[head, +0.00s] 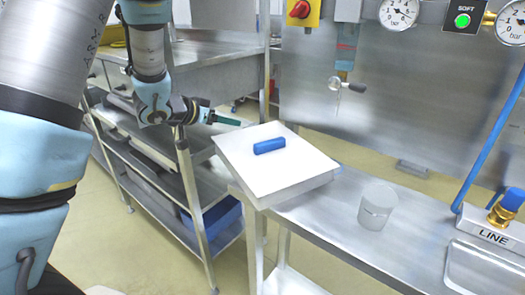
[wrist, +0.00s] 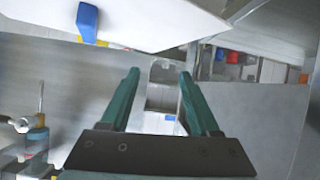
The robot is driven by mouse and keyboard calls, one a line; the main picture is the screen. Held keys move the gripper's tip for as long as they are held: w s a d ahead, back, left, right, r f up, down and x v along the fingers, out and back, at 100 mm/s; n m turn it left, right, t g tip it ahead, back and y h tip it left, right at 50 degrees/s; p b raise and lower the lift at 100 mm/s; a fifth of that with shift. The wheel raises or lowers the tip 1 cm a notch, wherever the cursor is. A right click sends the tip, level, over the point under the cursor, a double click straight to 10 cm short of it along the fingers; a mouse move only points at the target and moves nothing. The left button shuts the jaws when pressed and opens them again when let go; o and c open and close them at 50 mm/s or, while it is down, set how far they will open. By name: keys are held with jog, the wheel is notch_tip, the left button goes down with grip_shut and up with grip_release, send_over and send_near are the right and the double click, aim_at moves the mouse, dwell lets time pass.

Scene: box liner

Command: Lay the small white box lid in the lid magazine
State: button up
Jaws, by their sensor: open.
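A flat white lid (head: 292,168) with a blue block-shaped handle (head: 269,145) on top sits at the near left corner of the steel bench and overhangs its edge. A pale side shows beneath its front edge; I cannot tell whether it belongs to the lid or to a magazine under it. My gripper (head: 236,121) is open and empty just beyond the lid's far left corner, apart from the handle. In the wrist view, the open teal fingers (wrist: 159,74) have nothing between them, and the white lid (wrist: 150,22) and blue handle (wrist: 87,22) show at the upper left.
A clear cup (head: 377,208) stands on the steel bench (head: 335,220) right of the lid. A gauge panel rises behind it. A blue hose and brass valve (head: 503,212) stand at the right by a LINE sign. A shelved steel rack (head: 150,150) is at the left.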

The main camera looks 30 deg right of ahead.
jog(key=w+n+t+y+b, duration=0.1)
jog(key=w+n+y, duration=0.1)
jog(key=n, duration=0.5)
jog(key=w+r+n+t+y+b, duration=0.1)
jog(key=w+n+y, duration=0.1)
jog(key=n, duration=0.5)
jog(key=w+n+t+y+b, duration=0.1)
jog(key=w+n+y, duration=0.1)
jog(key=n, duration=0.6)
jog(key=shift+w+a+r+y, duration=0.15)
jog(key=shift+a+r+y, duration=0.2)
jog(key=shift+y, duration=0.55)
jog(key=s+d+n+g, duration=0.1)
jog(key=s+n+g, duration=0.1)
jog(key=s+n, duration=0.1)
jog(key=n+g+b, duration=0.1)
jog(key=n+g, duration=0.4)
send_near(268, 142)
jog(key=f, duration=0.1)
jog(key=d+f, duration=0.2)
jog(key=shift+w+f+n+h, duration=0.1)
jog(key=shift+f+n+h, duration=0.05)
jog(key=shift+n+h, duration=0.15)
jog(key=shift+a+p+x, duration=0.2)
jog(key=shift+p+x, duration=0.1)
jog(key=shift+x, duration=1.15)
jog(key=shift+a+p+x, duration=0.15)
jog(key=shift+p+x, duration=0.1)
jog(key=shift+x, duration=1.2)
jog(key=shift+f, duration=0.35)
